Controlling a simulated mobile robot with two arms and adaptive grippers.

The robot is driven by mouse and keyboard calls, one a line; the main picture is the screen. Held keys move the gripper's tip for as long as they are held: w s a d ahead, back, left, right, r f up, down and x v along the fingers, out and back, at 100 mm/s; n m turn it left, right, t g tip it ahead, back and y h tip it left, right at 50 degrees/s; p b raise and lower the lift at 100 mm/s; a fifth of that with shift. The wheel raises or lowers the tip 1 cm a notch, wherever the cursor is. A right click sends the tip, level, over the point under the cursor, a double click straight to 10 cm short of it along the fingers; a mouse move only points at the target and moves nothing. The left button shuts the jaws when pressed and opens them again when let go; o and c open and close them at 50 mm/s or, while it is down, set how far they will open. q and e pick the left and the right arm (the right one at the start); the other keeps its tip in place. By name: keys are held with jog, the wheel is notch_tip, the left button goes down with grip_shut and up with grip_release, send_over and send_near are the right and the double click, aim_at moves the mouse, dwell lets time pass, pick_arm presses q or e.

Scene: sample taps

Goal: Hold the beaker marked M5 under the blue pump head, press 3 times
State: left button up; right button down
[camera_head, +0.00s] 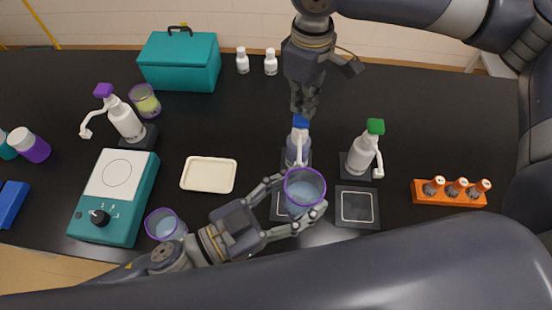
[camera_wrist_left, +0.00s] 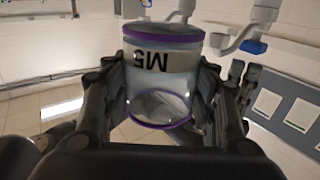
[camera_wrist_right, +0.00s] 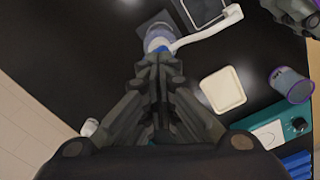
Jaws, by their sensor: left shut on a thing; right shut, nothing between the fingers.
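The beaker marked M5 (camera_head: 305,192) is clear with a purple rim, and its label reads upside down in the left wrist view (camera_wrist_left: 160,65). My left gripper (camera_head: 296,200) is shut around it and holds it in front of the blue-headed pump bottle (camera_head: 298,148). The blue pump head (camera_head: 301,121) has a white spout pointing toward the beaker. I cannot tell exactly how the spout tip lines up with the opening. My right gripper (camera_head: 303,108) is shut and empty, pointing down just above the blue head; contact is unclear. The blue head also shows in the right wrist view (camera_wrist_right: 161,49).
A green-headed pump (camera_head: 365,150) stands right, a purple-headed pump (camera_head: 124,118) left. Square pads, one bare (camera_head: 357,206), lie in front. Around are a cream tray (camera_head: 209,175), teal hotplate (camera_head: 117,190), two other beakers (camera_head: 146,100) (camera_head: 164,224) and an orange rack (camera_head: 450,193).

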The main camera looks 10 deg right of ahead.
pick_arm(q)
jog(key=s+a+f+m+g+h, duration=0.1)
jog(key=s+a+f+m+g, duration=0.2)
jog(key=s+f+g, duration=0.35)
jog(key=w+d+t, duration=0.1)
jog(key=w+d, duration=0.1)
jog(key=w, duration=0.5)
jog(key=w+d+f+t, duration=0.1)
jog(key=w+d, duration=0.1)
jog(key=w, duration=0.5)
jog(key=shift+f, duration=0.25)
pick_arm(e)
jog(key=shift+f, duration=0.2)
dwell(0.7)
jog(key=shift+f, duration=0.35)
jog(key=shift+f, duration=0.35)
jog(key=shift+f, duration=0.4)
jog(key=shift+r, duration=1.3)
